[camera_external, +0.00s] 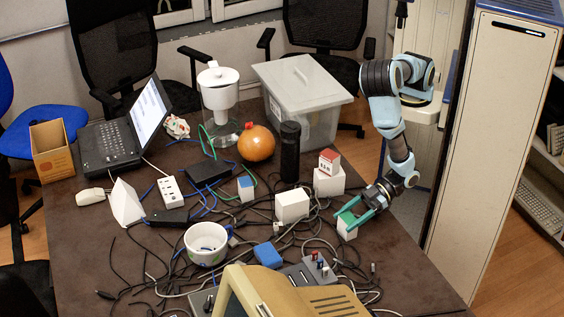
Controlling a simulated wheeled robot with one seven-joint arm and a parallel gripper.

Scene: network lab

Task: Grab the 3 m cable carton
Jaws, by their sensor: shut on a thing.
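My gripper (350,217) is at the right side of the table, its teal fingers shut on a small white carton with a green top (347,230). The carton looks upright; I cannot tell whether it touches the table. Two similar small cartons are in view: a red-topped one (329,163) sits on a white box (328,183), and a blue-topped one (246,189) stands near the middle of the table. The print on the cartons is too small to read, so I cannot tell which is marked 3 m.
A white box (292,206) stands left of my gripper. Behind are a black cylinder (290,152), an orange ball-shaped object (257,144) and a clear lidded bin (303,100). Loose cables cover the table's middle and front. A beige device (285,291) stands in front. A tall cabinet (490,150) is at right.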

